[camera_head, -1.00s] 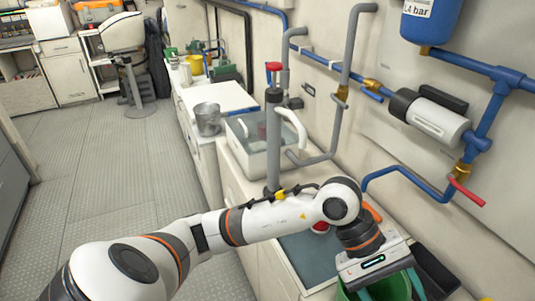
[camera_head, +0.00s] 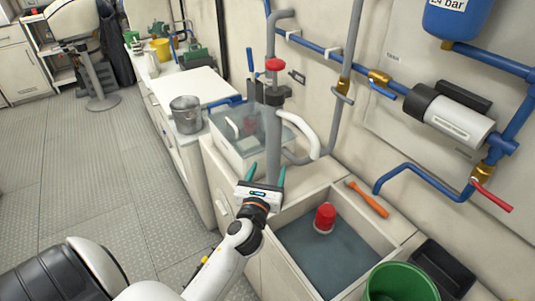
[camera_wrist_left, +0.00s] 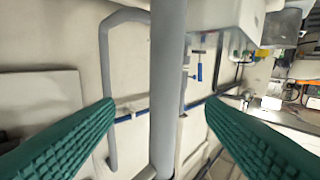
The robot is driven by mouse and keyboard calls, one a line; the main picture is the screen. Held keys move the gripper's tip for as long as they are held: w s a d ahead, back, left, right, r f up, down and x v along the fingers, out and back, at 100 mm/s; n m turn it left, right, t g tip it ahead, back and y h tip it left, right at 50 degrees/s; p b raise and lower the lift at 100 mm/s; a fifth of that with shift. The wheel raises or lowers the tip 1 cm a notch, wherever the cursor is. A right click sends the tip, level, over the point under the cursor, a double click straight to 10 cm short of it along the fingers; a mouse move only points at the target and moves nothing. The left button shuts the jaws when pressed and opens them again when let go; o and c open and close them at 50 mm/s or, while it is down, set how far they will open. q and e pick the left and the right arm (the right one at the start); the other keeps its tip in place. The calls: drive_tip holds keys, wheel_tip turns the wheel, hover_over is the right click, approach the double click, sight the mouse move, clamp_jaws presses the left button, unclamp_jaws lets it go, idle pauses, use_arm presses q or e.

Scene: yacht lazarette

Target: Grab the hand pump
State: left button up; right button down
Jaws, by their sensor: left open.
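What looks like the hand pump is a grey upright column (camera_head: 272,140) with a red top (camera_head: 275,65) and a curved white handle (camera_head: 303,135), standing by the clear-sided basin. My left gripper (camera_head: 265,172) is open and empty, its green fingers spread at the lower part of the column. In the left wrist view a thick grey upright tube (camera_wrist_left: 167,85) runs between the two open fingers (camera_wrist_left: 160,108), with space on both sides. Contact does not show. A red-capped white cylinder (camera_head: 325,215) stands in the sunken sink. My right gripper is not in view.
A clear-sided basin (camera_head: 228,150) and a metal pot (camera_head: 186,115) are on the counter behind. An orange-handled tool (camera_head: 368,198) lies on the sink's far ledge. A green bucket (camera_head: 390,285) and black tray (camera_head: 440,270) are front right. Grey and blue pipes (camera_head: 420,185) line the wall.

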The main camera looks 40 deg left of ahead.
sight(272, 154)
use_arm(q)
drive_tip(key=x, duration=0.3)
drive_tip(key=p+x, duration=0.1)
drive_tip(key=x, duration=0.2)
drive_tip(key=shift+s+a+f, duration=0.1)
drive_tip(key=shift+a+f, duration=0.1)
drive_tip(key=shift+a, duration=0.15)
drive_tip(key=shift+w+a+f, duration=0.1)
drive_tip(key=shift+w+a, duration=0.05)
drive_tip(key=shift+w, duration=0.15)
drive_tip(key=shift+w+a, duration=0.1)
drive_tip(key=shift+w, duration=0.2)
drive_tip(key=x, duration=0.3)
drive_tip(key=shift+w+p, duration=0.25)
drive_tip(key=shift+p, duration=0.05)
drive_tip(key=shift+w+a+f, duration=0.1)
drive_tip(key=shift+w+a, duration=0.05)
drive_tip(key=shift+w, duration=0.15)
drive_tip(key=c, duration=0.3)
clamp_jaws()
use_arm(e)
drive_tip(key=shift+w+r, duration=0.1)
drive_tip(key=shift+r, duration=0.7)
